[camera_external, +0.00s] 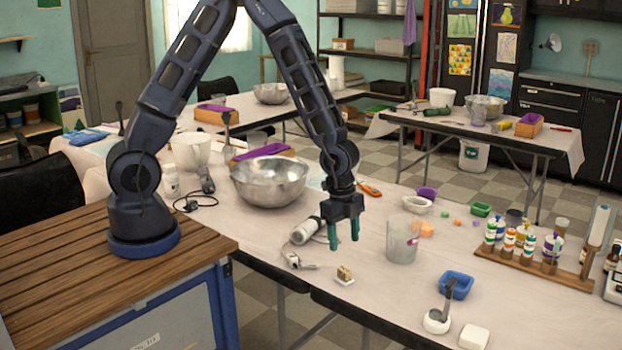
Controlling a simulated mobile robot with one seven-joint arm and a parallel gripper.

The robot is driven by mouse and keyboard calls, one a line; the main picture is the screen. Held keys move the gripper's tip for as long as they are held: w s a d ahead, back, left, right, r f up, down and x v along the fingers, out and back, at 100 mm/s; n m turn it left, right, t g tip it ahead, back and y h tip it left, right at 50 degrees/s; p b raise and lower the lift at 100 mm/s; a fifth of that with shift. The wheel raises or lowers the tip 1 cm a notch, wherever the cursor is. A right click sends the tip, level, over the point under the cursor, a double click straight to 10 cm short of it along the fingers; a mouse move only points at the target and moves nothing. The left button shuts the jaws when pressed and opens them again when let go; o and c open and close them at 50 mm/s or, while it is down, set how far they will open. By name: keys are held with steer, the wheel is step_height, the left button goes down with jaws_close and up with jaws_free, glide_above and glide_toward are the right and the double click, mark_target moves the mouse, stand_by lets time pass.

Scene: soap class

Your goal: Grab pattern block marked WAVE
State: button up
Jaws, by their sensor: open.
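My gripper (344,239) hangs over the front part of the white-covered table, pointing down with its two green fingers apart and nothing between them. A small tan block (345,272) on a pale base sits on the table just below the fingertips, with a gap between. It may be the pattern block, but no WAVE marking can be read at this size. A white square block (473,337) lies farther right near the front edge; no marking shows on it either.
A white cylindrical device (305,230) lies just left of my gripper. A clear pitcher (402,240) stands to the right and a steel bowl (270,181) behind. A blue tray (457,285) and a wooden rack (520,262) with bottles are farther right.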

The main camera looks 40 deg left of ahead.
mark_target(344, 269)
steer(key=shift+s+d+f, duration=0.1)
steer(key=shift+d+f, duration=0.05)
steer(key=shift+f, duration=1.55)
steer(key=shift+s+d+f, duration=0.1)
steer(key=shift+d+f, duration=0.05)
steer(key=shift+f, duration=1.6)
steer(key=shift+s+d+f, duration=0.1)
steer(key=shift+d+f, duration=0.05)
steer(key=shift+f, duration=1.55)
steer(key=shift+c, duration=0.5)
steer(key=c, duration=1)
